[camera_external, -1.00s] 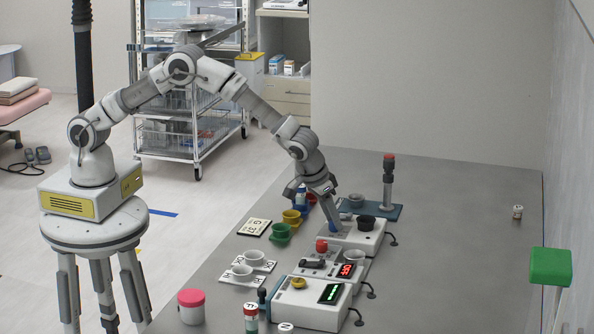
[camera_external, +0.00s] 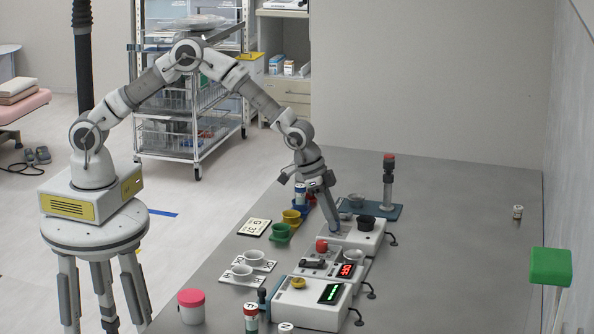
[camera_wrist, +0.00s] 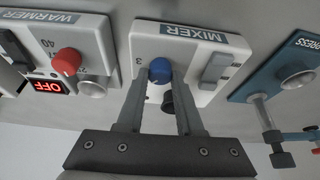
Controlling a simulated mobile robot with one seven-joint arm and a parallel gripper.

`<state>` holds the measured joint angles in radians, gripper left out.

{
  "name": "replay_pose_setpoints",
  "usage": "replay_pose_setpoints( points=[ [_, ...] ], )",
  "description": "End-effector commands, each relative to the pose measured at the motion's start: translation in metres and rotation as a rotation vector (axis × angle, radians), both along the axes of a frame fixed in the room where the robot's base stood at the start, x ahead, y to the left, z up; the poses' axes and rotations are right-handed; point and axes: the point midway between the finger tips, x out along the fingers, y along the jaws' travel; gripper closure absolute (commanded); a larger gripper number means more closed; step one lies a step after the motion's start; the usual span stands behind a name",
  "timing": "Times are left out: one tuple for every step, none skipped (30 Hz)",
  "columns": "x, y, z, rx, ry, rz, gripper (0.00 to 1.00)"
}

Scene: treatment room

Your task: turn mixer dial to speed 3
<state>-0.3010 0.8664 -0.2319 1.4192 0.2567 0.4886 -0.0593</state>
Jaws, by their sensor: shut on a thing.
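The mixer (camera_external: 350,238) is a white box on the grey table, right of the small cups. In the wrist view the mixer (camera_wrist: 207,42) shows its "MIXER" label, a grey switch (camera_wrist: 215,70) and a round blue dial (camera_wrist: 160,70). A printed 3 (camera_wrist: 138,60) is next to the dial. My gripper (camera_external: 333,228) points down onto the mixer. In the wrist view my gripper (camera_wrist: 160,79) has a finger on each side of the blue dial and is shut on it. The dial is hidden in the outside view, and its pointer direction is unclear.
The warmer (camera_wrist: 90,45) with a red knob and red "OFF" display stands beside the mixer. The blue press (camera_wrist: 285,75) is on the other side. Green (camera_external: 280,233) and yellow (camera_external: 291,216) cups stand left. The table's far right is mostly clear.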

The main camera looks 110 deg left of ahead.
Motion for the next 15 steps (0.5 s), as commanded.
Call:
replay_pose_setpoints(
  points=[
    [-0.0005, 0.0019, 0.0006, -0.004, 0.001, -0.041, 1.00],
    [-0.0006, 0.0024, 0.0003, -0.004, 0.002, -0.068, 1.00],
    [-0.0005, 0.0024, 0.0002, -0.003, 0.002, -0.107, 1.00],
    [-0.0005, 0.0026, 0.0003, -0.003, 0.002, -0.136, 1.00],
    [-0.0004, 0.0026, 0.0003, -0.003, 0.002, -0.164, 1.00],
    [-0.0005, 0.0029, 0.0003, -0.004, 0.002, -0.203, 1.00],
    [-0.0004, 0.0030, 0.0001, -0.003, 0.002, -0.232, 1.00],
    [-0.0001, 0.0033, 0.0000, -0.004, 0.001, -0.259, 1.00],
    [-0.0001, 0.0034, -0.0001, -0.003, 0.002, -0.297, 1.00],
    [-0.0001, 0.0033, 0.0000, -0.004, 0.001, -0.327, 1.00],
    [-0.0002, 0.0038, -0.0002, -0.003, 0.001, -0.354, 1.00],
    [0.0003, 0.0034, -0.0003, -0.004, 0.000, -0.391, 1.00],
    [0.0002, 0.0039, -0.0005, -0.004, 0.001, -0.418, 1.00],
    [0.0002, 0.0040, -0.0006, -0.004, 0.001, -0.444, 1.00],
    [0.0005, 0.0036, -0.0004, -0.004, 0.000, -0.481, 1.00]
  ],
)
